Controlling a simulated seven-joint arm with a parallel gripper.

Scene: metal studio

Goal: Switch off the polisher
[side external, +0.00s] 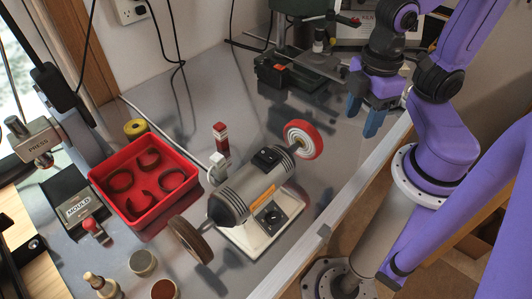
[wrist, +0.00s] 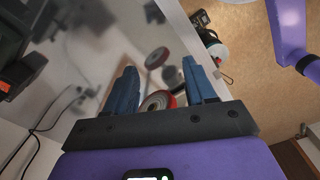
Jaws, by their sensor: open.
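The polisher (side external: 245,190) stands on the metal bench in the side view. It has a grey ribbed motor body on a pale base, a red-and-white wheel (side external: 303,140) at its right end and a brown wheel (side external: 190,240) at its left end. A black switch (side external: 267,157) sits on top of the body, and a black dial (side external: 272,215) is on the base. I cannot tell the switch's position. My gripper (side external: 361,126) is open and empty, above the bench's right edge, apart from the polisher. In the wrist view, part of a red-rimmed wheel (wrist: 157,101) shows between the blue fingers.
A red tray (side external: 113,165) with dark rings lies left of the polisher. A dark vise-like machine (side external: 280,75) stands at the back. A mould box (side external: 78,205) and a press are at left. The back-middle bench is clear.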

